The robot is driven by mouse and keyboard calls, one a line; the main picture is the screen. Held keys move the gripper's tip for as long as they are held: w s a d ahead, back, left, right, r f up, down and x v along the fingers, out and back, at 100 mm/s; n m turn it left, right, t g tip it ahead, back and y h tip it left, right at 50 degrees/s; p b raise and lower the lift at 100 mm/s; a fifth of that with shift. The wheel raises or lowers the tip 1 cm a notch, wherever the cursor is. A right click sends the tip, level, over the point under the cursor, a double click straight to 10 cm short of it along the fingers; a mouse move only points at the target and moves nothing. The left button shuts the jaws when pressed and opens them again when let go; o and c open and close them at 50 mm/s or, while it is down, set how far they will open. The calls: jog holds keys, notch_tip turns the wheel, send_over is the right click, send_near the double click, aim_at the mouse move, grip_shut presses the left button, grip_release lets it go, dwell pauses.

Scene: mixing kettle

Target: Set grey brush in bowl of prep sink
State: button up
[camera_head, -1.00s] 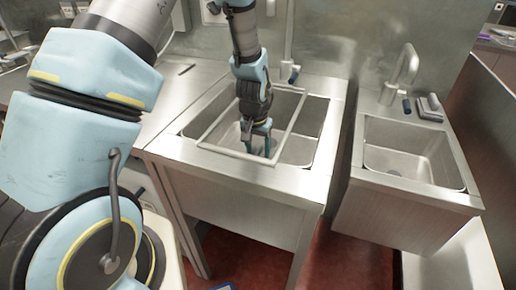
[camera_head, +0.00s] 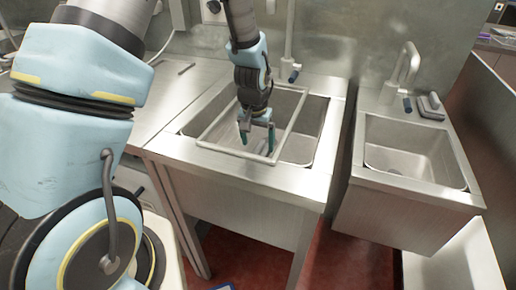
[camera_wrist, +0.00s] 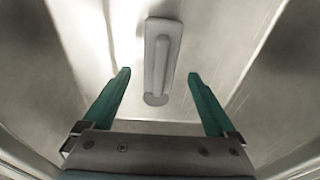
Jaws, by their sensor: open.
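My gripper (camera_head: 257,146) hangs inside the left sink (camera_head: 313,135), within a metal frame that spans its top. In the wrist view my gripper (camera_wrist: 158,75) has its two green fingers wide apart, with nothing held. The grey brush (camera_wrist: 160,55) lies on the sink's bottom beyond the fingertips, roughly centred between them and apart from both. In the head view the brush is hard to make out behind the fingers.
A metal frame (camera_head: 285,131) crosses the left sink opening around my gripper. A second sink (camera_head: 410,155) stands to the right, with a tap (camera_head: 407,65) and a small grey item (camera_head: 430,107) on its back ledge. The counter left of the left sink is mostly clear.

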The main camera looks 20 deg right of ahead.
aim_at(256, 151)
notch_tip(256, 151, up, 9)
jog(key=s+b, duration=0.1)
jog(key=shift+a, duration=0.45)
